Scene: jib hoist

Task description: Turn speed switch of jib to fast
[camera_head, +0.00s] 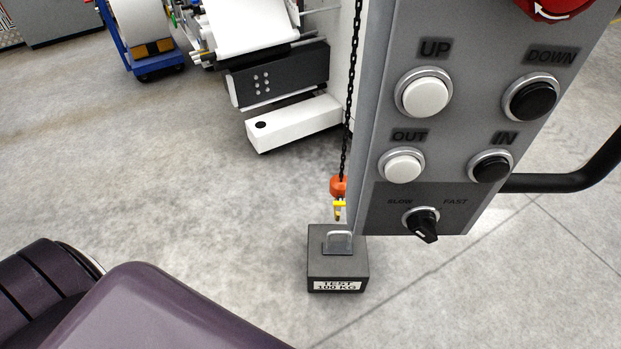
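The speed switch (424,224) is a black rotary knob with a silver ring at the bottom of the grey control panel (450,120). SLOW is printed at its upper left and FAST at its upper right. The knob's grip slants from upper left to lower right; I cannot tell for certain which label it is set to. Neither gripper is in view, and nothing touches the knob. A dark purple part of my own body fills the lower left.
Above the switch are white UP (424,97) and OUT buttons, black DOWN and IN buttons, and a red knob (545,8). A chain with an orange hook block (338,187) hangs left of the panel, above a 100 KG test weight (338,265). A black bar (575,180) extends right.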

